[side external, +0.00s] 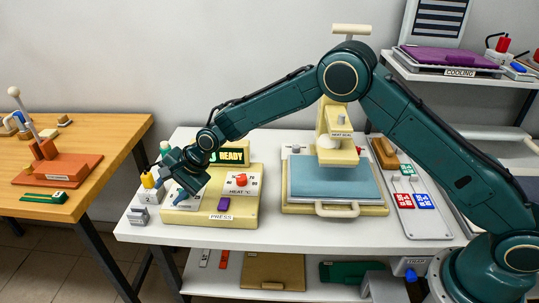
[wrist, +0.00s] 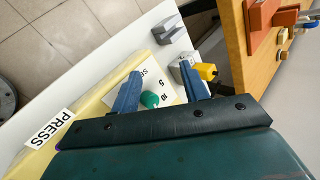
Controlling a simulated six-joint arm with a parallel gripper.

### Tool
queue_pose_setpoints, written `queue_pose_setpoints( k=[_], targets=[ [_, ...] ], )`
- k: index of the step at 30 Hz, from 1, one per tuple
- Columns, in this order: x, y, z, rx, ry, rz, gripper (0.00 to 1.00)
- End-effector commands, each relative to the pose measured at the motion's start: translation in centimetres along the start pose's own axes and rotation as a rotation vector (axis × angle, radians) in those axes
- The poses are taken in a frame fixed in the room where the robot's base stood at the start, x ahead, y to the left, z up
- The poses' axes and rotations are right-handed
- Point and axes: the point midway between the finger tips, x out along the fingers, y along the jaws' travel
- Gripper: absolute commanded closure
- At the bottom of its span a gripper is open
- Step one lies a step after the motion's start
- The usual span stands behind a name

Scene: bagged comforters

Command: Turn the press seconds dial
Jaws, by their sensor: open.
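The press panel (side external: 235,212) is a cream box on the white table, labelled PRESS. Its seconds dial (wrist: 149,99) is a round green knob on a white plate marked 5 and 10 in the wrist view. In the side view my gripper hides the knob. My gripper (side external: 172,184) is over the left part of the panel, pointing down. In the wrist view, its two blue fingers (wrist: 160,72) are open, with the green knob showing between them, nearer the left finger. I cannot tell whether either finger touches it.
A red heat dial (side external: 241,180) and purple button (side external: 224,204) are right of my gripper. A grey box with a yellow knob (wrist: 207,71) stands close by the fingers. The heat press (side external: 335,182) is farther right. A wooden table (side external: 105,140) is at left.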

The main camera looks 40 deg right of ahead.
Motion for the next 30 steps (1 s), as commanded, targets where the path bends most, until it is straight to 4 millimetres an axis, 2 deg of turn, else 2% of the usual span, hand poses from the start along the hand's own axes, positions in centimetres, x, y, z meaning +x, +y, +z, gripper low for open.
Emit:
queue_pose_setpoints(
  k=[1,8,18,24,30],
  targets=[
    [-0.1,0.1,0.8,-0.068,0.037,0.01,0.55],
    [-1.6,1.1,2.3,-0.39,0.235,0.081,0.55],
    [-6.5,2.2,4.1,-0.841,0.502,0.242,0.55],
    [-8.8,2.5,4.6,-0.989,0.591,0.316,0.55],
    [-9.4,2.6,4.6,-1.023,0.614,0.336,0.55]
  ],
)
